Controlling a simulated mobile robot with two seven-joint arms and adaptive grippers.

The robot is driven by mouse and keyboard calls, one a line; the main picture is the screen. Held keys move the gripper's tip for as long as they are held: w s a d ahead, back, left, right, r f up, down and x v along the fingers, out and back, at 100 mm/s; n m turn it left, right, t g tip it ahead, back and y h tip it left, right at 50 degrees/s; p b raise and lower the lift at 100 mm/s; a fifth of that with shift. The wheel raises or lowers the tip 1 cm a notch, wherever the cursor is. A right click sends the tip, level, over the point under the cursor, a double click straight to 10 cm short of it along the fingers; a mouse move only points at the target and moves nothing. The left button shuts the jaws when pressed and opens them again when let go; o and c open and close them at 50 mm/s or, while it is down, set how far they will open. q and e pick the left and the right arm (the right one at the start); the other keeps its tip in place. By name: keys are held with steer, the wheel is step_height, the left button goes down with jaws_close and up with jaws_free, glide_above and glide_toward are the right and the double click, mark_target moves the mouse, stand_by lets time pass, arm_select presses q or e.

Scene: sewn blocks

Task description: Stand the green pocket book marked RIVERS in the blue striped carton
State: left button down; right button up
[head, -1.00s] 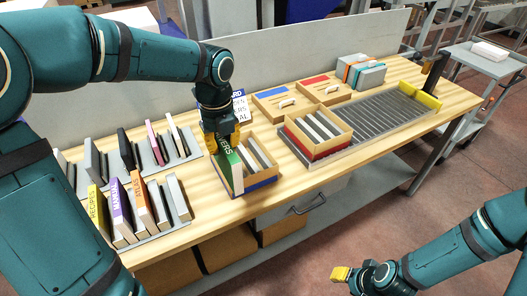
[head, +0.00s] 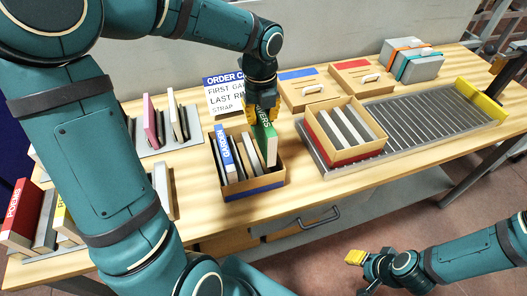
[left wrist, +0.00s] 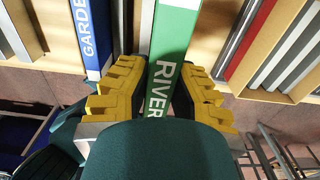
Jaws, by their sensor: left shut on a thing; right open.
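The green book marked RIVERS (head: 265,130) is upright in my left gripper (head: 260,108), which is shut on its upper part. It also shows between the yellow fingers in the left wrist view (left wrist: 172,35). The blue striped carton (head: 252,188) stands below, with grey dividers and a blue book (head: 225,155) at its left. The green book's lower part is at the carton's right side, apparently within its walls; its bottom edge is hidden. My right gripper (head: 356,258) is open and empty, out in front of the table.
A red striped carton (head: 345,158) with dividers stands to the right on a grey slatted rack (head: 425,120). An order card (head: 222,95) stands behind. Book racks (head: 165,140) are at left, partly behind my arm. Two lidded boxes (head: 302,88) lie at the back.

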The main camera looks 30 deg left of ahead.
mark_target(261, 141)
arm_select(q)
step_height(261, 141, down, 9)
steer(key=shift+w+b, duration=0.1)
steer(key=shift+b, duration=0.95)
steer(key=shift+f, duration=0.1)
steer(key=c, duration=1)
jaws_free()
step_height(261, 141, up, 12)
steer(key=p, duration=0.3)
